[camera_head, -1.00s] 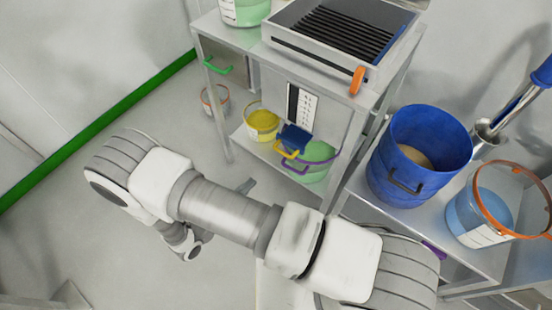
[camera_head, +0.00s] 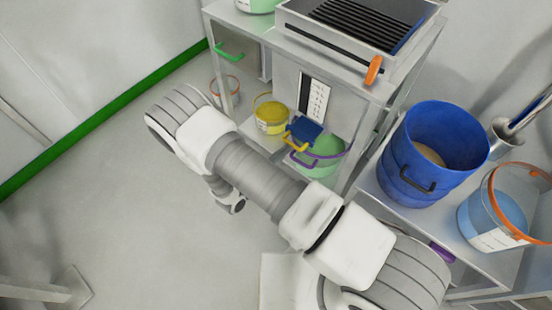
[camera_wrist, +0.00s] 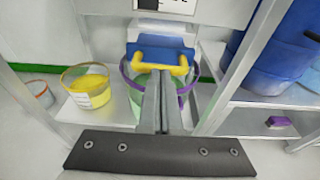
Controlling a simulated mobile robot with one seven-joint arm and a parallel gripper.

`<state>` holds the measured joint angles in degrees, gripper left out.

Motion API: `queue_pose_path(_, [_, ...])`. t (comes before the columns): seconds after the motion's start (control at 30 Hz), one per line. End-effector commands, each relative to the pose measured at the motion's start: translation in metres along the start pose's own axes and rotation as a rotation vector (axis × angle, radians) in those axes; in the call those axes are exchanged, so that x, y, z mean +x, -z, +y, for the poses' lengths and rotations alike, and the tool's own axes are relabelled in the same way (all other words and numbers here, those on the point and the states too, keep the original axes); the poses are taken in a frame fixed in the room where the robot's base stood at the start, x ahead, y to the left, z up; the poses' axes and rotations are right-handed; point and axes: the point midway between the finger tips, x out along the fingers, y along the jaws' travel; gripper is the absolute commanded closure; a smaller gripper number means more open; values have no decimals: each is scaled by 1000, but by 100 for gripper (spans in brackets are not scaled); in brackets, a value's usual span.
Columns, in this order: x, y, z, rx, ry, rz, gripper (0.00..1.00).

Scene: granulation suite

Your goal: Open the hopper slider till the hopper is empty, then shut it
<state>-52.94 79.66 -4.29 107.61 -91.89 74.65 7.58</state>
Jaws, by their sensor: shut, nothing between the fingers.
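The hopper slider is a blue plate (camera_head: 304,129) with a yellow handle (camera_head: 294,144), under the hopper's front panel (camera_head: 343,105). A dark level window (camera_head: 304,96) with a white scale runs up that panel. In the wrist view the yellow handle (camera_wrist: 160,58) crosses just beyond my gripper (camera_wrist: 162,74). My fingers are shut and empty, pointing at the handle's middle; I cannot tell whether they touch it. A green tub (camera_head: 324,157) with a purple handle stands below the slider, partly hidden. In the head view my arm hides the gripper.
A yellow tub (camera_head: 271,116) stands left of the green one. A grate (camera_head: 360,25) with an orange handle (camera_head: 373,70) tops the frame. A blue drum (camera_head: 420,190) and a blue-filled tub (camera_head: 488,215) stand on the right bench.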

Motion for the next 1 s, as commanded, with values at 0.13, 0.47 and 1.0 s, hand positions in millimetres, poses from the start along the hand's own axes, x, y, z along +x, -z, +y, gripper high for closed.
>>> queue_pose_path(0.13, [3, 0, 0, 1, 1, 0, 100])
queue_pose_path(0.47, [10, -2, 0, 1, 2, -1, 100])
queue_pose_path(1.0, [72, -14, 0, -1, 0, -2, 100])
